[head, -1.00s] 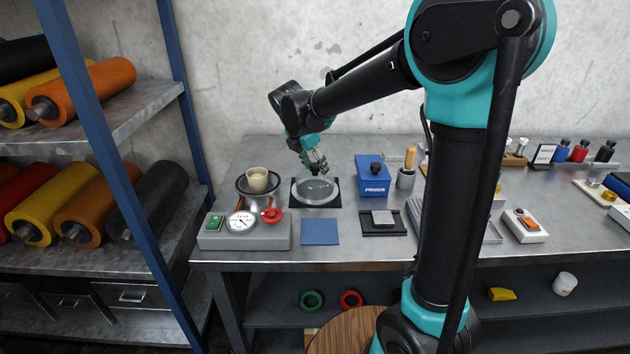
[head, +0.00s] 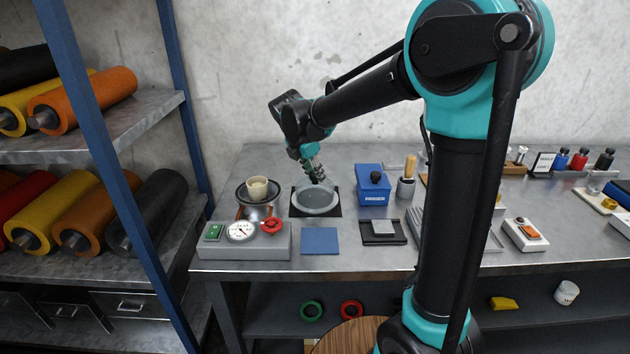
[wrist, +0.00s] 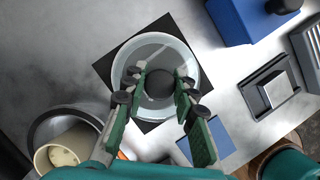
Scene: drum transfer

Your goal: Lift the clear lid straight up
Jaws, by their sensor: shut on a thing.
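A round, pale dish (head: 315,207) stands on a black square mat (head: 297,212) on the metal bench. The clear lid (wrist: 131,62) shows in the wrist view as a see-through disc over the dish, with a dark round knob (wrist: 159,86) at its middle. My gripper (wrist: 160,88) has its two green-padded fingers on either side of this knob and is shut on it. In the head view my gripper (head: 318,179) points down above the dish. The lid is barely visible there, and I cannot tell how large any gap to the dish is.
A cream cup (head: 257,188) on a dark round stand is to the left. A grey gauge box (head: 243,242) with a red knob stands in front left. A blue box (head: 373,186) is close on the right. A blue pad (head: 320,241) lies in front. A blue-posted rack stands left.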

